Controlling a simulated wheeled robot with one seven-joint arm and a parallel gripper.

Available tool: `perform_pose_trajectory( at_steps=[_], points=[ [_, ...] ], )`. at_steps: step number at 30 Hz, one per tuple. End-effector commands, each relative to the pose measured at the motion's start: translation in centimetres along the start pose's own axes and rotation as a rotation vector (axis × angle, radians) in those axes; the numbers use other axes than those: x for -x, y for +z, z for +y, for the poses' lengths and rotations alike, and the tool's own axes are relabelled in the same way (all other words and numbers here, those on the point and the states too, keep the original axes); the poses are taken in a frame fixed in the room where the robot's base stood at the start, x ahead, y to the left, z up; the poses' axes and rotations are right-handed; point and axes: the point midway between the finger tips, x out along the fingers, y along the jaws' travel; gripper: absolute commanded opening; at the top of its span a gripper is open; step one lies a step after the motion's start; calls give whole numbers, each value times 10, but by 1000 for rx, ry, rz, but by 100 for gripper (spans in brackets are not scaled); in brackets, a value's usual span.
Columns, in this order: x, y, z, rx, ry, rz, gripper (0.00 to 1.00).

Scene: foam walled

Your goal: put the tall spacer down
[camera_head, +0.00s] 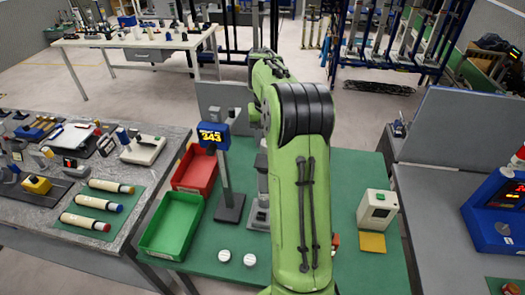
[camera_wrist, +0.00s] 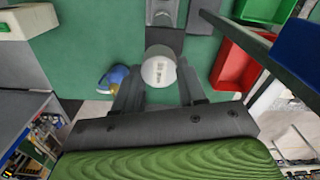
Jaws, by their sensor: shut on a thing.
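The tall spacer (camera_wrist: 158,72) shows in the wrist view as a pale cylinder with a round end facing the camera and faint marks on it. My gripper (camera_wrist: 160,88) is shut on it, one dark finger on each side. Its lower end is hidden, so I cannot tell whether it touches anything below. The green table top (camera_wrist: 80,40) lies beneath. A grey fixture (camera_wrist: 163,12) stands just beyond the spacer in the wrist view. In the head view my arm hides the gripper and the spacer.
A red bin (camera_head: 195,170) and a green bin (camera_head: 172,224) sit left on the green table, beside a blue 343 sign (camera_head: 213,136) on a post. Two white round pieces (camera_head: 224,255) stand near the front. A white device (camera_head: 377,209) stands right. A blue-and-yellow object (camera_wrist: 113,79) is near the left finger.

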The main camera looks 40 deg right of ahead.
Motion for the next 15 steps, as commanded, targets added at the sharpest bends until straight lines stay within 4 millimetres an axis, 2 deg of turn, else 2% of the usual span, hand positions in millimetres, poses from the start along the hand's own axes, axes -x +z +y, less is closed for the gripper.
perform_pose_trajectory(
  at_steps=[7, 15],
  points=[
    [-44, 0, -1, 3, -1, -1, 8],
    [-46, -1, -1, 3, 0, 3, 8]
  ],
)
